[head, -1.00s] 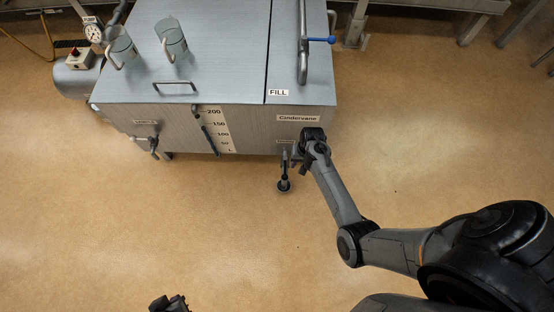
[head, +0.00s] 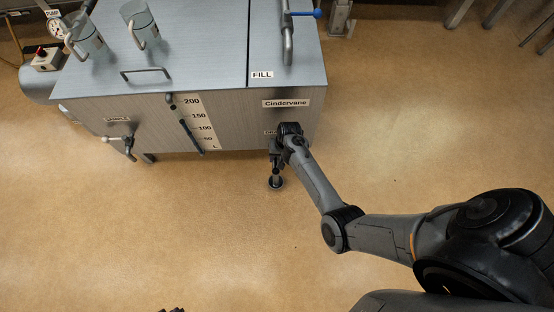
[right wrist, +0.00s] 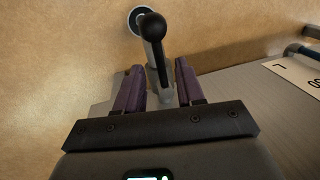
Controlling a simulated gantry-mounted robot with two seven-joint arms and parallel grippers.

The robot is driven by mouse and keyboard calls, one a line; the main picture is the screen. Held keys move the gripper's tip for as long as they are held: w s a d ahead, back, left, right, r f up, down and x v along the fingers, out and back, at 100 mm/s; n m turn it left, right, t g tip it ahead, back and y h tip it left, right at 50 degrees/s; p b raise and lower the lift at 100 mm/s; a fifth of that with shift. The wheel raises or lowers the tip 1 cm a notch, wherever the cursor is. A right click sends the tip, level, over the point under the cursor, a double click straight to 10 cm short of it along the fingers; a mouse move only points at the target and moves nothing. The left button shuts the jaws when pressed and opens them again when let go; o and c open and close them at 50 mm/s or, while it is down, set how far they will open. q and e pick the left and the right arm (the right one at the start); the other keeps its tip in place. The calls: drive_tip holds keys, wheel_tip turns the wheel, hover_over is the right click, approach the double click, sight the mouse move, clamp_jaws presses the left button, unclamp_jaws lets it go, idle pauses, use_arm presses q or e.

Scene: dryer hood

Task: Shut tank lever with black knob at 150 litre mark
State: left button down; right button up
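The steel tank (head: 230,120) stands at the upper left in the head view. Its front has a level scale (head: 201,125) marked 50 to 200 beside a dark sight tube (head: 188,130); the liquid level is too small to read. The lever with the black knob (right wrist: 153,28) shows in the right wrist view, running between my right gripper's purple fingers (right wrist: 160,88). These fingers are open, apart on either side of the lever's shaft. In the head view my right gripper (head: 277,152) hides most of this valve. Only a sliver of my left gripper (head: 171,310) shows at the bottom edge.
The outlet pipe end (head: 276,183) shows below the right gripper. A sample valve (head: 126,143) sits at the tank's front left. A fill pipe (head: 288,40) with a blue handle (head: 304,13) and two clear jugs (head: 139,24) are on top. The floor in front is clear.

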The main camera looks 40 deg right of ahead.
drive_tip(key=shift+w+a+f+b, duration=0.15)
drive_tip(key=shift+f+b, duration=0.25)
drive_tip(key=shift+f, duration=0.45)
clamp_jaws()
idle(0.9)
